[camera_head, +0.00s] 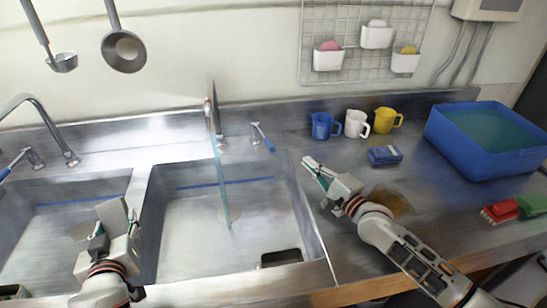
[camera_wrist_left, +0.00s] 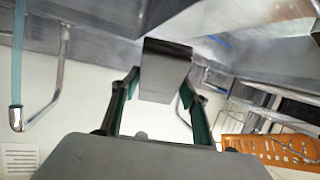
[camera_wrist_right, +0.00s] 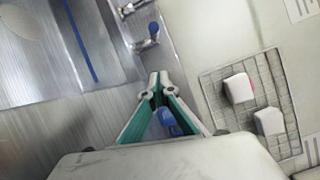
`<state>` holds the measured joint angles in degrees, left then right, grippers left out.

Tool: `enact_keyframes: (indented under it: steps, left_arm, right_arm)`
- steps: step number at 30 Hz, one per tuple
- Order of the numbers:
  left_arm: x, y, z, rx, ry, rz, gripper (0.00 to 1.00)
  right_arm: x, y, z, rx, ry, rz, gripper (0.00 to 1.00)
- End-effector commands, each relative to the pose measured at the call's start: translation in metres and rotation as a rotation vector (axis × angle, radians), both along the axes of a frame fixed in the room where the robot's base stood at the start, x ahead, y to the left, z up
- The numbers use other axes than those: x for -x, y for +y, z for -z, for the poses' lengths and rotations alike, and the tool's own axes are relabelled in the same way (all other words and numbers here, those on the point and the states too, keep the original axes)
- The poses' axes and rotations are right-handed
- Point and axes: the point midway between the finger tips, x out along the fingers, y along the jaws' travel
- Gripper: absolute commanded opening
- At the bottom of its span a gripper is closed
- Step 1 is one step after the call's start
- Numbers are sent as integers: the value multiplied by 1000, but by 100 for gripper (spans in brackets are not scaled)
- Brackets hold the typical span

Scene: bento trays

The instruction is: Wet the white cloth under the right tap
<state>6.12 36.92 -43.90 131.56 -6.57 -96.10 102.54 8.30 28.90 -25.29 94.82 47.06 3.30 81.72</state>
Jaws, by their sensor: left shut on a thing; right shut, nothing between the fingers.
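The right tap (camera_head: 214,118) is running, and a thin water stream (camera_head: 222,180) falls into the right basin (camera_head: 185,245). Its blue-ended lever (camera_head: 263,138) stands right of the spout. My left gripper (camera_head: 115,228) is shut on a flat, grey-looking piece, apparently the white cloth (camera_head: 111,213), near the divider between the basins and left of the stream. The cloth also shows between the fingers in the left wrist view (camera_wrist_left: 167,70), shaded dark. The stream is apart from it there. My right gripper (camera_head: 312,168) is shut and empty above the counter, right of the right basin.
The left tap (camera_head: 40,108) arches over the left basin (camera_head: 65,205). Blue, white and yellow mugs (camera_head: 356,124), a blue sponge-like block (camera_head: 385,155) and a blue tub (camera_head: 490,140) stand on the right counter. A brown spill (camera_head: 393,202) lies near my right arm.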

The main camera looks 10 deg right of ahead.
Motion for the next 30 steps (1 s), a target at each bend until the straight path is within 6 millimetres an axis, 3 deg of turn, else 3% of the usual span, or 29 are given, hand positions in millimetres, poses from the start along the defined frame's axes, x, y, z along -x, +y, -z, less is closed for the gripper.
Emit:
enact_keyframes:
  steps: [14, 21, 30]
  left_arm:
    - [0, 0, 8, 0, 1, 0, 27]
    - [0, 0, -7, 0, -1, 0, 27]
    - [0, 0, -8, 0, -1, 0, 27]
  right_arm:
    - [-81, 35, -5, -1, -2, -1, 0]
    - [-73, 66, -12, -3, 0, -1, 0]
    - [-71, 73, -12, -1, 0, -1, 0]
